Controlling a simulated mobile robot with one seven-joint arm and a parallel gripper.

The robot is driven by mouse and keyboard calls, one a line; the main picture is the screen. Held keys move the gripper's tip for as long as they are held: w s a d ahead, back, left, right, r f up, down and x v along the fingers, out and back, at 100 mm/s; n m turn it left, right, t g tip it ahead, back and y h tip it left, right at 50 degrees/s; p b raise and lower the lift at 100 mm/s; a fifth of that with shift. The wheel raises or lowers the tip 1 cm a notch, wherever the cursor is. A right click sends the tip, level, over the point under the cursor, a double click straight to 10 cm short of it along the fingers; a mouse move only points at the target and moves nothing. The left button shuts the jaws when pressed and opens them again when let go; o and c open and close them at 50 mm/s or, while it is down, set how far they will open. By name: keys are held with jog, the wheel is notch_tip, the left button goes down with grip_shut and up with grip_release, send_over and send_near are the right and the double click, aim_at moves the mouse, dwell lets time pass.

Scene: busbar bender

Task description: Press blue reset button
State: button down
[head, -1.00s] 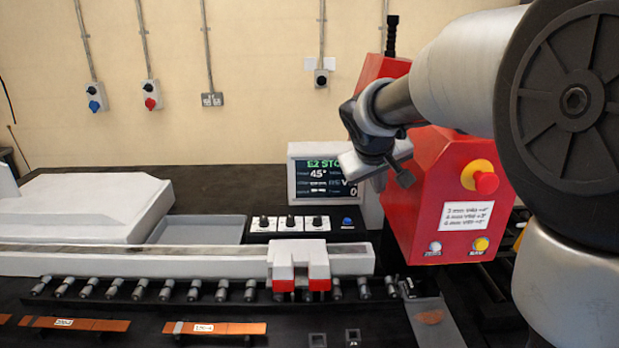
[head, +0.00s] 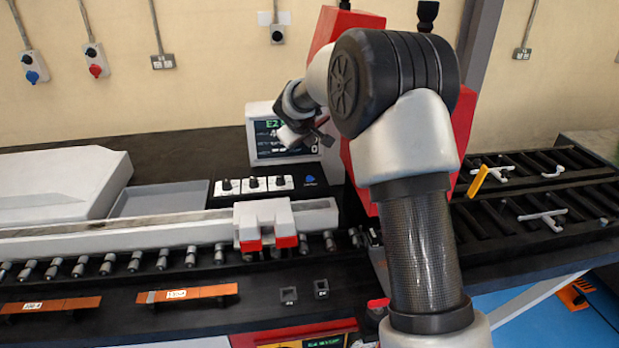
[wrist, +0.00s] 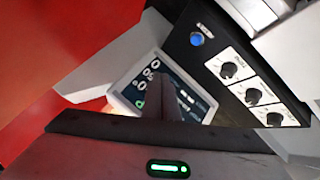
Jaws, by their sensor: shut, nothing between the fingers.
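The blue reset button (head: 309,179) sits at the right end of the black control panel, right of three dark knobs. It also shows in the wrist view, upper right of centre (wrist: 196,39), uncovered. My gripper (head: 326,140) is in front of the display screen (head: 263,152), between it and the red machine, above and apart from the button. In the wrist view the closed dark fingers (wrist: 172,98) overlap the screen, left of and below the button. Nothing is held. The fingertips are small and partly unclear in the head view.
The red machine body (head: 463,110) stands close to the right of my gripper, partly hidden by my arm. The knobs (head: 253,184) sit left of the button. A white clamp block with red feet (head: 265,222) stands in front of the panel. A grey tray (head: 160,199) lies left.

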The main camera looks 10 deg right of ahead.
jog(key=b, duration=0.3)
send_over(310, 178)
jog(key=f, duration=0.7)
jog(key=shift+s+a+f, duration=0.2)
jog(key=shift+s+f, duration=0.1)
jog(key=shift+s, duration=0.05)
jog(key=shift+f+b, duration=0.6)
jog(key=shift+b, duration=0.15)
jog(key=shift+f, duration=0.15)
dwell(0.7)
jog(key=shift+f+b, duration=0.3)
jog(key=shift+b, duration=0.35)
jog(key=shift+f+b, duration=0.45)
jog(key=shift+b, duration=0.15)
dwell(0.4)
jog(key=shift+r, duration=0.1)
jog(key=shift+r+p, duration=0.5)
jog(key=shift+r, duration=0.3)
